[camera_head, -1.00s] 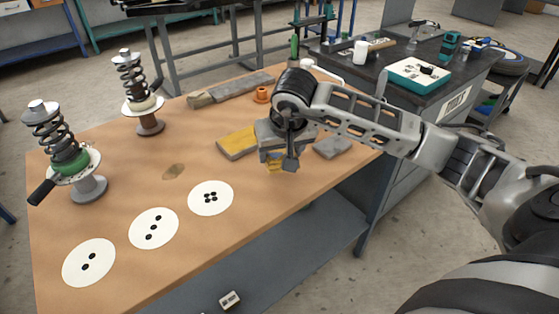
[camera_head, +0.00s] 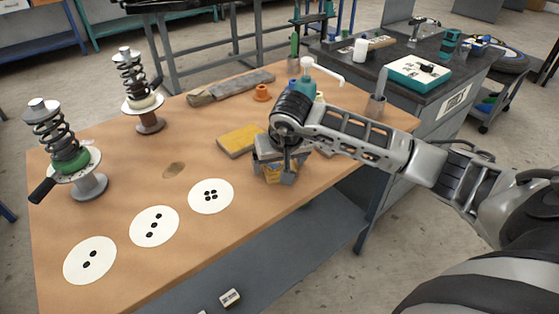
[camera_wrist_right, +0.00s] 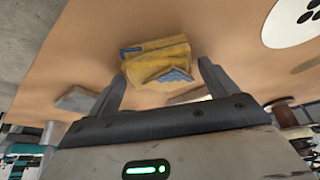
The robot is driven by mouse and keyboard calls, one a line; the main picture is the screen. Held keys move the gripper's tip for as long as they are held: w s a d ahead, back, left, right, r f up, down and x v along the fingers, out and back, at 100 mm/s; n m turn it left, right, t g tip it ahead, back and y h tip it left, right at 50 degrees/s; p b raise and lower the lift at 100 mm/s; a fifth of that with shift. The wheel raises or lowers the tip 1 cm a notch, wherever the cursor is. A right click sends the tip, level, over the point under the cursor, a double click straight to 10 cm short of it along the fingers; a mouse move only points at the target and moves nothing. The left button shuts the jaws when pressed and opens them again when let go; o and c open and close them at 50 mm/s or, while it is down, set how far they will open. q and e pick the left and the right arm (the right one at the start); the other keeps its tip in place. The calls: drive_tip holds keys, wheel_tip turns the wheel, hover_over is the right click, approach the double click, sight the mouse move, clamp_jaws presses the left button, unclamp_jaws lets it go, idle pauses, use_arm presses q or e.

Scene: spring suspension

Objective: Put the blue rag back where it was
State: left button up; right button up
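My right gripper (camera_head: 278,174) is low over the right part of the wooden table. It appears shut on a folded yellow rag with blue patches (camera_wrist_right: 155,62). In the right wrist view this rag lies between the two fingertips. In the head view it shows as yellow beside the fingers (camera_head: 268,172). Whether it touches the table I cannot tell. A second yellow cloth (camera_head: 240,140) lies on the table just left of the gripper. A grey cloth (camera_head: 326,152) lies to the right, mostly behind my arm. No plainly all-blue rag shows. My left gripper is out of view.
Two spring assemblies (camera_head: 68,150) (camera_head: 133,80) stand on the left. Three white discs with black dots (camera_head: 154,227) lie along the front. A teal pump bottle (camera_head: 307,82), an orange part (camera_head: 262,93) and a long grey cloth (camera_head: 240,85) are at the back. The table middle is clear.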

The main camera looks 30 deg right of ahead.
drive_tip(key=shift+r+p, duration=0.3)
drive_tip(key=shift+r, duration=0.05)
drive_tip(key=v, duration=1.1)
drive_tip(key=shift+s+r, duration=0.25)
drive_tip(key=shift+r, duration=0.05)
